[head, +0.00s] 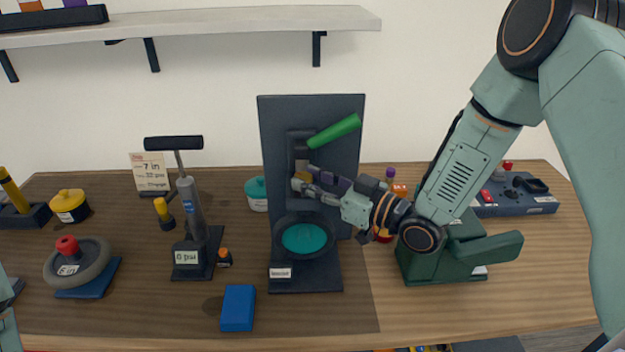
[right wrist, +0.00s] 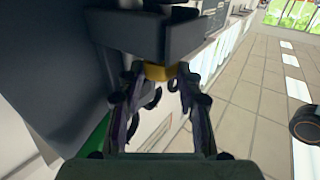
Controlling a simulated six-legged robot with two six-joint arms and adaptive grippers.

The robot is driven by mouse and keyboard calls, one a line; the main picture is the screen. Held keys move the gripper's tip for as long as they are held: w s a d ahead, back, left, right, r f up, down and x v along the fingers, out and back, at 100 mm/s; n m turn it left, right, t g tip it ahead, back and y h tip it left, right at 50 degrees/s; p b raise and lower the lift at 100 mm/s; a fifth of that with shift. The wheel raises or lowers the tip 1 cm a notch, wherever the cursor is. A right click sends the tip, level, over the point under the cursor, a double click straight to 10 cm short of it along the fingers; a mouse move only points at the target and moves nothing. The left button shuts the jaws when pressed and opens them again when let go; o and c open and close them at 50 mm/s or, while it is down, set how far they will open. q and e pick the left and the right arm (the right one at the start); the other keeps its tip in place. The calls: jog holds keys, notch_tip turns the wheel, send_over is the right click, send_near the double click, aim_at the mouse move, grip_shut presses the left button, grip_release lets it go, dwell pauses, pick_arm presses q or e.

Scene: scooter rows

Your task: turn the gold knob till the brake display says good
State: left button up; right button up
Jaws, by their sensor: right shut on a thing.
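The gold knob (head: 301,168) is on the dark upright brake stand (head: 342,155), below the green lever (head: 335,131). My right gripper (head: 303,181) reaches in from the right and is shut on the knob. In the right wrist view the gold knob (right wrist: 160,72) shows between the fingertips of my right gripper (right wrist: 158,84), and they hide part of it. A small pale display (head: 281,272) is on the stand's base; its word is too small to read. My left gripper is not in view; only a bit of my left arm shows at the lower left edge.
A disc with a teal centre (head: 304,239) is on the stand below my gripper. A pump (head: 190,215) stands to the left, a blue block (head: 238,308) in front. A dark green stand (head: 455,250) sits under my right arm. The front right of the table is clear.

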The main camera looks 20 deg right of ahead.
jog(key=shift+w+d+n+g+y, duration=0.1)
jog(key=shift+d+n+g+y, duration=0.05)
jog(key=shift+n+g+y, duration=0.3)
jog(key=shift+r, duration=0.1)
jog(key=o, duration=0.8)
jog(key=shift+c, duration=0.2)
jog(key=o, duration=0.4)
